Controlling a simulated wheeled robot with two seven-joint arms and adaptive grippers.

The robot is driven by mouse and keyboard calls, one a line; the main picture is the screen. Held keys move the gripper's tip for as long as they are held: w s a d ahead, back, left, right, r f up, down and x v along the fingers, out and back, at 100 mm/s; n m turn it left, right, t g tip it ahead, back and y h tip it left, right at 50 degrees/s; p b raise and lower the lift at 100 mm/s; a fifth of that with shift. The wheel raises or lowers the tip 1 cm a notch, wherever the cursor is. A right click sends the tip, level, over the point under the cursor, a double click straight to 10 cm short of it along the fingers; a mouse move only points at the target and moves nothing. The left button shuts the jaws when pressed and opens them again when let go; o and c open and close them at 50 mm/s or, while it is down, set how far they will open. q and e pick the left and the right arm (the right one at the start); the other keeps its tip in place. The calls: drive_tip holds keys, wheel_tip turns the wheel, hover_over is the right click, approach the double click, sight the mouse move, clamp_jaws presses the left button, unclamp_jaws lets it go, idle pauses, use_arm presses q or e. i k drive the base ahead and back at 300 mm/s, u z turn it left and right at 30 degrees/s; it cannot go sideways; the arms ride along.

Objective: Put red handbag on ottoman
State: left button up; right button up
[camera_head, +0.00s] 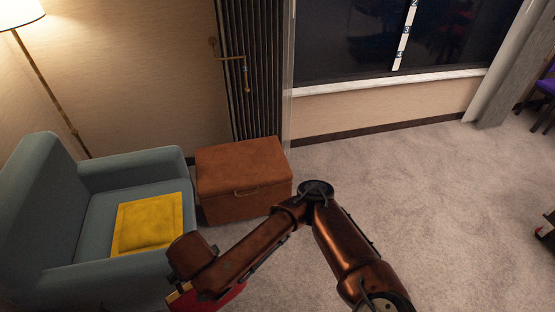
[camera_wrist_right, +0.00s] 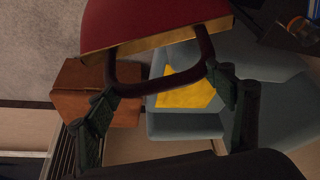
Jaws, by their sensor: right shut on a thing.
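The ottoman (camera_head: 240,170) is a brown leather box with a handle on its front, standing right of the armchair in the head view. It also shows at the left in the right wrist view (camera_wrist_right: 68,92). The red handbag (camera_wrist_right: 140,22) has a gold-coloured edge and a dark red handle. My right gripper (camera_wrist_right: 163,85) is shut on the handbag, with its fingers at the handle. In the head view the handbag (camera_head: 228,297) is mostly hidden behind my right arm, nearer than the ottoman. The top of the ottoman is bare. My left gripper is not in view.
A blue-grey armchair (camera_head: 128,168) with a yellow cushion (camera_head: 150,222) stands left of the ottoman. A floor lamp (camera_head: 50,85) is behind the armchair. A dark slatted panel (camera_head: 252,100) rises behind the ottoman. Open carpet (camera_head: 400,180) lies to the right.

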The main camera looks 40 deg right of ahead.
sight(241, 161)
drive_tip(key=z, duration=1.35)
drive_tip(key=i, duration=2.9)
drive_tip(key=u, duration=2.15)
